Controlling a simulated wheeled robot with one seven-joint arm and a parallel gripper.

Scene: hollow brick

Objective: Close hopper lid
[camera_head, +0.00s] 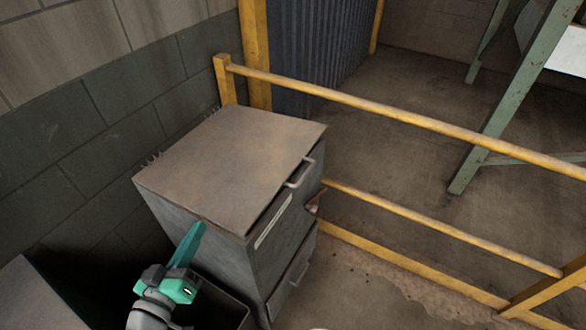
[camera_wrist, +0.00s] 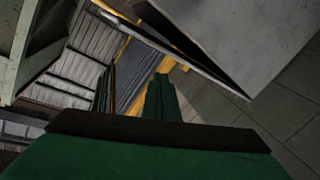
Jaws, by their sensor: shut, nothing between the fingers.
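The hopper is a grey metal box (camera_head: 285,250) in the middle of the head view. Its flat brownish-grey lid (camera_head: 230,165) lies over the top, with a handle (camera_head: 301,173) at its right edge. A dark gap shows under the lid's right edge, so it looks slightly raised there. My gripper (camera_head: 202,227), with green fingers, is shut and empty beside the lid's near edge; I cannot tell whether it touches. In the wrist view the fingers (camera_wrist: 162,85) point ahead, and a grey panel (camera_wrist: 250,40), probably the hopper, fills the upper right.
A yellow railing (camera_head: 400,115) runs behind and to the right of the hopper. A block wall (camera_head: 100,120) stands close on the left. A green post (camera_head: 500,100) is at the far right. Another grey box (camera_head: 35,300) is at the bottom left. Open floor lies beyond the railing.

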